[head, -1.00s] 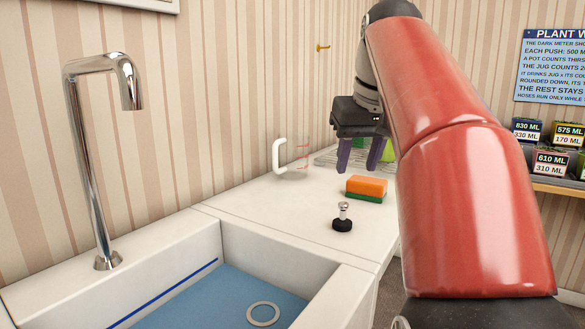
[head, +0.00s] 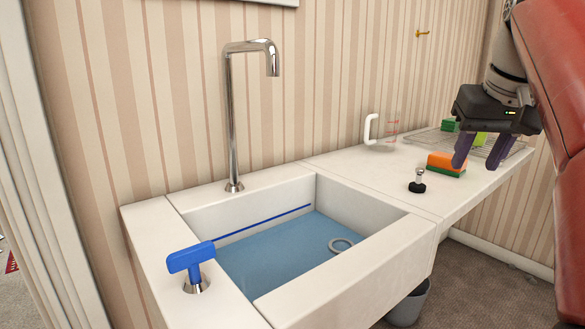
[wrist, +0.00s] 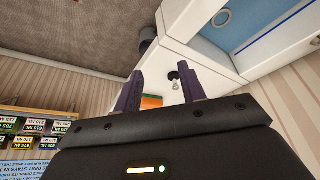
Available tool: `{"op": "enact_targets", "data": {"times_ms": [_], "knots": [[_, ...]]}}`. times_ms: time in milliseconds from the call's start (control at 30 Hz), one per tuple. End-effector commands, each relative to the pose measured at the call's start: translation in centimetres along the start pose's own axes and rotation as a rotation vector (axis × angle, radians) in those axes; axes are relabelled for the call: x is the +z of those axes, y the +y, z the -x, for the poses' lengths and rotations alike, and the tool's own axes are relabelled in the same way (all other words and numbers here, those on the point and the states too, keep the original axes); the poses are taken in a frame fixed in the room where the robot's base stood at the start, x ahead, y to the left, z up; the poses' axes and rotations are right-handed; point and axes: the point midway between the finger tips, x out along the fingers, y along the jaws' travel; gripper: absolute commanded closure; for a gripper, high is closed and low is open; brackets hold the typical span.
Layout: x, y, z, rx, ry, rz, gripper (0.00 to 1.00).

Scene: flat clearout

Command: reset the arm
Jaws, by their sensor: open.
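My red arm (head: 560,70) comes in at the right of the head view. My gripper (head: 476,164) has its two purple fingers apart, with nothing seen between them, above the right part of the counter. In the wrist view my gripper (wrist: 158,92) also shows its fingers spread and empty. I cannot tell the exact height of the fingers above the counter.
A sink (head: 180,205) with blue water holds a grey ring (head: 341,244). A tall tap (head: 230,120) and a blue lever (head: 191,257) stand at it. A black and metal stopper (head: 417,182), a clear jug (head: 385,128) and a wire rack (head: 428,140) are on the counter. A bucket (head: 408,305) stands below.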

Motion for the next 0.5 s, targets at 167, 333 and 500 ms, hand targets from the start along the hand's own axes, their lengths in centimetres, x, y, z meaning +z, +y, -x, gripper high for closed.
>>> {"op": "enact_targets", "data": {"times_ms": [167, 333, 500], "knots": [[1.0, -0.9, -0.9, -0.006, 0.002, 0.003, 0.60], [2.4, -2.1, -2.0, -0.013, 0.011, 0.008, 0.60], [4.8, -3.7, -3.9, -0.022, 0.021, 0.015, 0.60]]}}
